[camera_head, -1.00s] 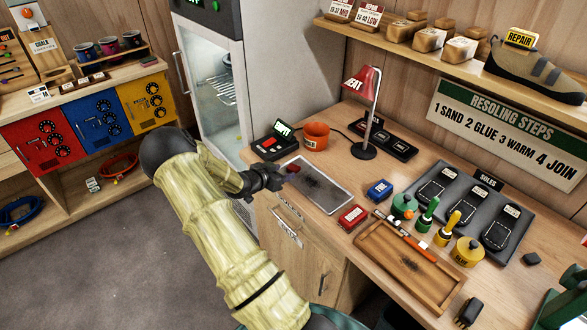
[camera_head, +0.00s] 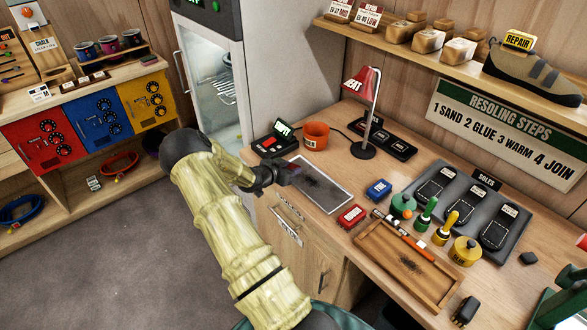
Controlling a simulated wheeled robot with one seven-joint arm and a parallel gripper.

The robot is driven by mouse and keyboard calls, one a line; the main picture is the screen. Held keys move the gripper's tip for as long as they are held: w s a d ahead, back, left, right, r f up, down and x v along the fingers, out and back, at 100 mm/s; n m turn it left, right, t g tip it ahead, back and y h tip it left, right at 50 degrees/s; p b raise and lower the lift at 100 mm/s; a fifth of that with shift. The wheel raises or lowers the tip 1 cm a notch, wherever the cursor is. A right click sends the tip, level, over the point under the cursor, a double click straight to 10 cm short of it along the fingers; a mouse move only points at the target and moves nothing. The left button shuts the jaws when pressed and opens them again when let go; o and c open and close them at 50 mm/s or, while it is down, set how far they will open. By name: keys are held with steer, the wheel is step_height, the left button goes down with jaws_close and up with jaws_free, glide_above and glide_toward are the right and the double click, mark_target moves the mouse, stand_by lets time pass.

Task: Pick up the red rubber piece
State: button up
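The red rubber piece (camera_head: 296,168) is a small dark-red bit at the upper left end of the grey metal tray (camera_head: 325,190) on the workbench. My gripper (camera_head: 287,174) is low over that end of the tray, with its fingertips at the piece, and hides part of it. The gripper is dark and small in this view. I cannot tell whether its fingers are open or closed on the piece, or whether the piece touches the tray.
An orange pot (camera_head: 315,135) and a red lamp (camera_head: 362,90) stand behind the tray. A red box (camera_head: 352,215) and a blue box (camera_head: 379,189) lie to its right. A wooden tray (camera_head: 370,254) is in front. A glass-door cabinet (camera_head: 215,80) stands behind my arm.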

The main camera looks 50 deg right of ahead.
steer(key=shift+c, duration=0.6)
steer(key=shift+r, duration=0.1)
step_height(320, 180, up, 10)
steer(key=shift+b, duration=0.3)
steer(key=shift+a, duration=0.15)
